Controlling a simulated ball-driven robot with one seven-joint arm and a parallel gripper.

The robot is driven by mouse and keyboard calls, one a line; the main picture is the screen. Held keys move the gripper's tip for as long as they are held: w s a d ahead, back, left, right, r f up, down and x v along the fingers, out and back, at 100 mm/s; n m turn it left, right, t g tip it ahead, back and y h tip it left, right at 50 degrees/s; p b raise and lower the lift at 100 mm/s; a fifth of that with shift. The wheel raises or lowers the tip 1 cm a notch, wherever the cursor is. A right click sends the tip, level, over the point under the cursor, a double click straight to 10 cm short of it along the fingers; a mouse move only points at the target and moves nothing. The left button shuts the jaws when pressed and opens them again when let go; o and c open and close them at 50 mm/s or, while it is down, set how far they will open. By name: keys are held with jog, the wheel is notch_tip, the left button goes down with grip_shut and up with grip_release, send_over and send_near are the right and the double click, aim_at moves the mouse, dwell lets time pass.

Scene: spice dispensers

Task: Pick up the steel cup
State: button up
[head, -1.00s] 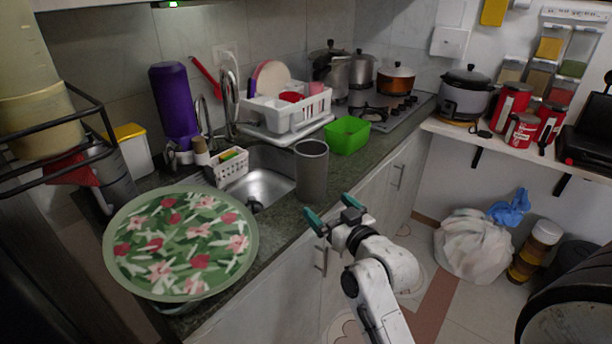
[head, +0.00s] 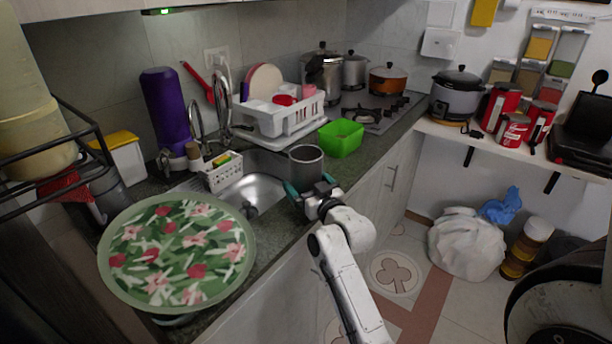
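The steel cup (head: 306,165) is a tall grey cylinder standing upright at the counter's front edge, right of the sink. My gripper (head: 309,187) is at the cup's near side, at its lower half. One green fingertip shows left of the cup and the other right of it, spread about as wide as the cup. I cannot see whether the fingers touch its wall. The cup's base is hidden behind my gripper.
A green bin (head: 341,138) and a white dish rack (head: 284,117) stand behind the cup. The sink (head: 254,192) and a white basket (head: 223,174) are to its left. A round floral tray (head: 177,250) covers the front left counter.

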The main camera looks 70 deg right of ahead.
jog(key=shift+w+d, duration=0.2)
jog(key=shift+w, duration=0.1)
jog(key=shift+c, duration=0.2)
jog(key=c, duration=1.1)
jog(key=shift+r, duration=0.25)
